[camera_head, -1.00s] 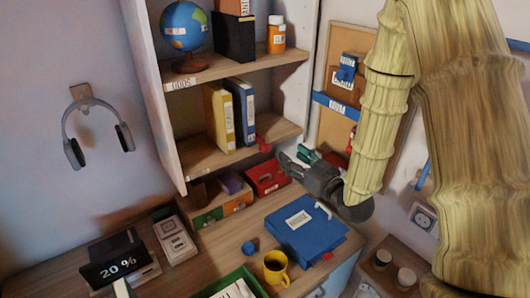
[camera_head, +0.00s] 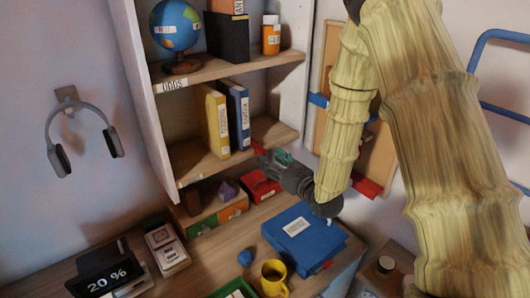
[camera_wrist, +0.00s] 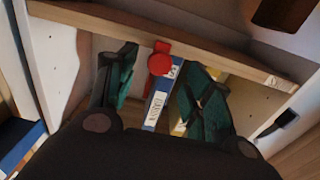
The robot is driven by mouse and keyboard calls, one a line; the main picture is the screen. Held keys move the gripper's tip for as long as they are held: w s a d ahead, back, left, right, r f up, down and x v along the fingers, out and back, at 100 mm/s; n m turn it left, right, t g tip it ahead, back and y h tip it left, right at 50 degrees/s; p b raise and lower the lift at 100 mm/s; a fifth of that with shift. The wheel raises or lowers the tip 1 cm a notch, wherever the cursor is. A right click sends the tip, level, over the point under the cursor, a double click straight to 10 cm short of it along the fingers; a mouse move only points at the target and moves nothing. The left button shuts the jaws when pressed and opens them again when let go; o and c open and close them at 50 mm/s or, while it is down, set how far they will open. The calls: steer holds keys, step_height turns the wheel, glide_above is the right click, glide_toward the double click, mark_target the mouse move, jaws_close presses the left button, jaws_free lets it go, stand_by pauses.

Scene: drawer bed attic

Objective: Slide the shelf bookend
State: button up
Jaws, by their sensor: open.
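The red bookend (camera_head: 257,148) stands on the middle shelf (camera_head: 275,132), beside the right end of the books. In the wrist view its round red knob (camera_wrist: 160,64) shows between my spread fingers, in front of the blue book (camera_wrist: 156,108). My gripper (camera_head: 268,160) is open and empty, just in front of the shelf edge and close to the bookend. In the wrist view my gripper (camera_wrist: 160,85) has one finger on each side of the knob. I cannot tell whether a finger touches it. Much of the bookend is hidden.
A yellow book (camera_head: 213,122) and the blue book (camera_head: 238,115) stand left of the bookend. A globe (camera_head: 176,28) is on the shelf above.

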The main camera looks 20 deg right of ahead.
mark_target(263, 154)
steer(key=shift+p+x, duration=0.45)
steer(key=shift+x, duration=1.6)
jaws_close()
